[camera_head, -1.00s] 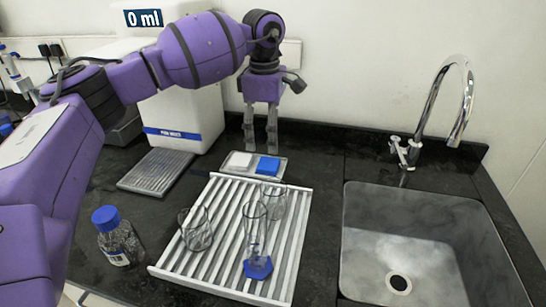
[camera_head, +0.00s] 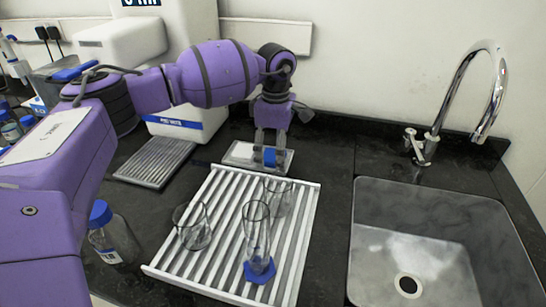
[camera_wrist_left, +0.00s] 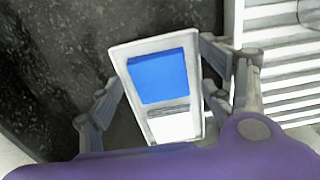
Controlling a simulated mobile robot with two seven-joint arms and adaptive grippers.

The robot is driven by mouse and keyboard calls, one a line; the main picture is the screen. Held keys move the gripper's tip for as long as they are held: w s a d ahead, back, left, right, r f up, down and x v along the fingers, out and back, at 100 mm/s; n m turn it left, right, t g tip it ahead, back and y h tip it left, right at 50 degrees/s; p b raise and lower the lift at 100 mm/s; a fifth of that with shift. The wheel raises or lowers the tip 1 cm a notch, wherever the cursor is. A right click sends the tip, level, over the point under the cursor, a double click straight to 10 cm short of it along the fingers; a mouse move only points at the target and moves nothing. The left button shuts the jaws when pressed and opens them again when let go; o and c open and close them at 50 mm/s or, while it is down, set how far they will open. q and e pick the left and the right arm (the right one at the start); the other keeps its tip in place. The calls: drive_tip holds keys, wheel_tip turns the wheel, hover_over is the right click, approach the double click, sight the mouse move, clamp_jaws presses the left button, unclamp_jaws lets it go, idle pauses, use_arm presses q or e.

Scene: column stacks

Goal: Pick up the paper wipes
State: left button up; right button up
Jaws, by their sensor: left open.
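A small pale tray (camera_head: 288,160) sits at the back of the counter, behind the ribbed rack. It holds a flat white piece (camera_head: 242,152) and a blue piece (camera_head: 269,156); I cannot tell for sure which is the paper wipes. My left gripper (camera_head: 270,142) points down over the tray, its fingers open and partly hiding the blue piece. In the left wrist view, the blue piece (camera_wrist_left: 158,77) and the white piece (camera_wrist_left: 175,127) lie on the tray between the spread fingers of the left gripper (camera_wrist_left: 160,92). My right gripper is not in view.
A ribbed white draining rack (camera_head: 165,268) with several glass vessels (camera_head: 257,235) stands in front of the tray. A blue-capped bottle (camera_head: 110,235) is at the left, beside my arm. A metal sink (camera_head: 420,250) and tap (camera_head: 432,130) are at the right. A white machine stands behind my arm.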

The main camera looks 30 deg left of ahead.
sight(275, 156)
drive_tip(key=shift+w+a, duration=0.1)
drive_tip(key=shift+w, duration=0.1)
use_arm(q)
drive_tip(key=c, duration=0.8)
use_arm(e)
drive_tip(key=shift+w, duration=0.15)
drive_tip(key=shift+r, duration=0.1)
